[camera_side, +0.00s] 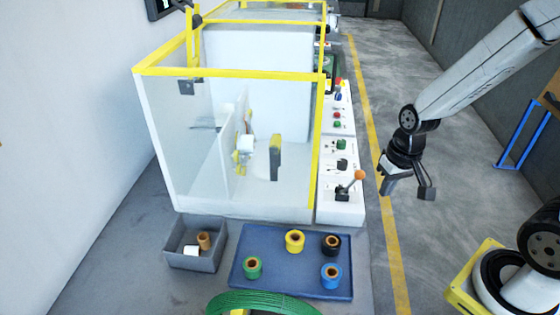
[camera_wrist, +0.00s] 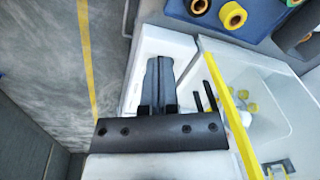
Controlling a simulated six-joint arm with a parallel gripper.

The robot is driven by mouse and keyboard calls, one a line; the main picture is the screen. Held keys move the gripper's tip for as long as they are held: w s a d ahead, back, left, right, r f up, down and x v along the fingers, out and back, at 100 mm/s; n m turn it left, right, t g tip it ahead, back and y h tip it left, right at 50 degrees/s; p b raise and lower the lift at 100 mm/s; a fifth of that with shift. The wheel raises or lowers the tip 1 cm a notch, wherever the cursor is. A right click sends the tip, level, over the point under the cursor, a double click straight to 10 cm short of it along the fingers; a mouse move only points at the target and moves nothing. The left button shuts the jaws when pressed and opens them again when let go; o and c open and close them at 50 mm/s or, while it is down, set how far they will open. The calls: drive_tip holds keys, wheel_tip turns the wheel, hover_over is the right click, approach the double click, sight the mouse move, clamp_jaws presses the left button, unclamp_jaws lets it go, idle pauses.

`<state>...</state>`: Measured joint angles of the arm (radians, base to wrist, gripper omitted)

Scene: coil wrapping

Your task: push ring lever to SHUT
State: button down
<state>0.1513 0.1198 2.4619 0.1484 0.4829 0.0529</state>
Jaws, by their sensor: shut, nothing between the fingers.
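The lever with an orange ball knob (camera_side: 359,175) stands on a dark base at the front end of the white control panel (camera_side: 338,211), right of the machine's enclosure. It leans to the right in the side view. I cannot read its SHUT mark. My gripper (camera_side: 387,196) points down to the right of the lever and apart from it. In the wrist view my gripper's fingers (camera_wrist: 158,62) are together and empty over the white panel. I cannot make out the knob there; the fingers cover part of the panel.
A clear enclosure with a yellow frame (camera_side: 318,150) borders the panel on the left. In front are a blue tray (camera_side: 262,277) with several coloured rolls, a grey bin (camera_side: 183,262) and a green coil (camera_side: 262,304).

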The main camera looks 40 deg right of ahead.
drive_tip(key=w+d+f+m+t+y, duration=0.1)
drive_tip(key=d+f+m+t+y, duration=0.1)
drive_tip(key=d+m, duration=0.8)
drive_tip(key=w+d+f+m+t+y, duration=0.1)
drive_tip(key=d+f+m+t+y, duration=0.2)
drive_tip(key=d+m+y, duration=0.4)
drive_tip(key=d+m+t, duration=0.1)
drive_tip(key=d+m, duration=0.3)
drive_tip(key=shift+t, duration=0.3)
drive_tip(key=shift+w+a, duration=0.1)
drive_tip(key=shift+w, duration=0.05)
approach(356, 180)
drive_tip(key=shift+d+f+x, duration=0.1)
drive_tip(key=shift+x, duration=0.65)
drive_tip(key=shift+d+f+x, duration=0.15)
drive_tip(key=shift+x, duration=0.65)
drive_tip(key=shift+d+f+x, duration=0.1)
drive_tip(key=shift+x, duration=0.65)
drive_tip(key=shift+w, duration=0.2)
